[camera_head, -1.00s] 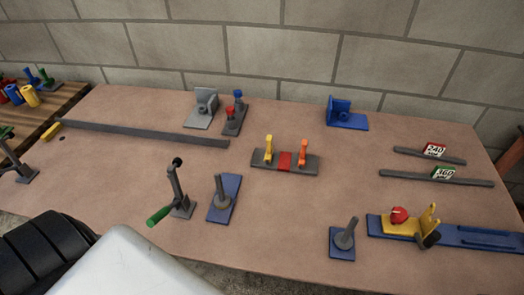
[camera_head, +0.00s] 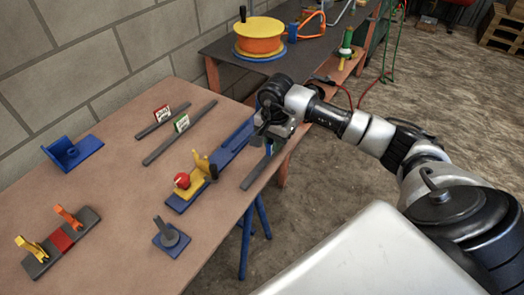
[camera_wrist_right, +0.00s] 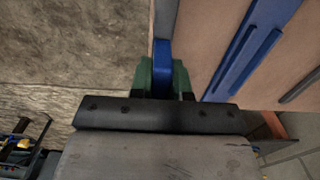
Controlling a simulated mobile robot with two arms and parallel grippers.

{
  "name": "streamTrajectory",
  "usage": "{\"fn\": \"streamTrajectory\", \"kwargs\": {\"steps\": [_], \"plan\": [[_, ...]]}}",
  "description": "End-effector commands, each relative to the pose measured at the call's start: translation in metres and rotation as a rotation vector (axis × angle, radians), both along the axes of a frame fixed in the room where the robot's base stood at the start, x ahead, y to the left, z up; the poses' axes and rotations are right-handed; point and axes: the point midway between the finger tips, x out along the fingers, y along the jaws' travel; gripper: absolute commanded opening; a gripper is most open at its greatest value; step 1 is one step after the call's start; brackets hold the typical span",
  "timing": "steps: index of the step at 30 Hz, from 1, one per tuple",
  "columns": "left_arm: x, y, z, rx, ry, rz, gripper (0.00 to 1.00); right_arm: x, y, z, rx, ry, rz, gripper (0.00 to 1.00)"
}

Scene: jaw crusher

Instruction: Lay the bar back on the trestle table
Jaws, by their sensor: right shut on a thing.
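My right gripper (camera_head: 270,138) is shut on a dark grey bar (camera_head: 258,172) at the right end of the trestle table (camera_head: 120,205). The bar slants down-left from the gripper in the head view, over the table's right edge; I cannot tell whether it touches the top. In the right wrist view the green fingers (camera_wrist_right: 162,76) close around a blue part, and the grey bar (camera_wrist_right: 166,18) runs away beyond it. My left gripper is not in view.
A blue rail with a yellow block (camera_head: 190,188) lies beside the held bar. A blue plate with a post (camera_head: 171,238) is nearer. A dark bench (camera_head: 230,48) stands behind.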

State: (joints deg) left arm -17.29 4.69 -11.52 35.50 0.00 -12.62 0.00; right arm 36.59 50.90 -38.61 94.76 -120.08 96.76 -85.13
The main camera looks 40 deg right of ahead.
Motion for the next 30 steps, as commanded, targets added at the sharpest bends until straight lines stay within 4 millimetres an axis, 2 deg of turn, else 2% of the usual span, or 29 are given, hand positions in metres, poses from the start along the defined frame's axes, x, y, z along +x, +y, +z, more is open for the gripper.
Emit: {"fn": "streamTrajectory", "kwargs": {"steps": [1,6,10,18,28,29,30], "plan": [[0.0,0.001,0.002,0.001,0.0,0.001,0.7,0.007,0.007,-0.004,0.003,0.0,0.001,0.0],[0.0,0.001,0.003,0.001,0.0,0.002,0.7,0.019,0.016,-0.014,0.0,-0.001,-0.001,0.0],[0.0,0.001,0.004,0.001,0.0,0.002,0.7,0.02,0.017,-0.021,-0.001,0.002,-0.001,0.0],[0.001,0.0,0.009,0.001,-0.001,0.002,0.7,0.02,0.017,-0.055,0.001,0.001,-0.001,0.0],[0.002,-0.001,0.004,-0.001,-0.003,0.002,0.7,0.02,0.016,-0.059,-0.001,-0.002,0.0,0.0],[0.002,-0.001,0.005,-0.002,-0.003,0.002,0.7,0.02,0.016,-0.06,-0.001,0.0,0.0,0.18],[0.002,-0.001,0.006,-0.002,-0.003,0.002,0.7,0.02,0.016,-0.059,-0.001,0.0,0.0,0.25]]}}
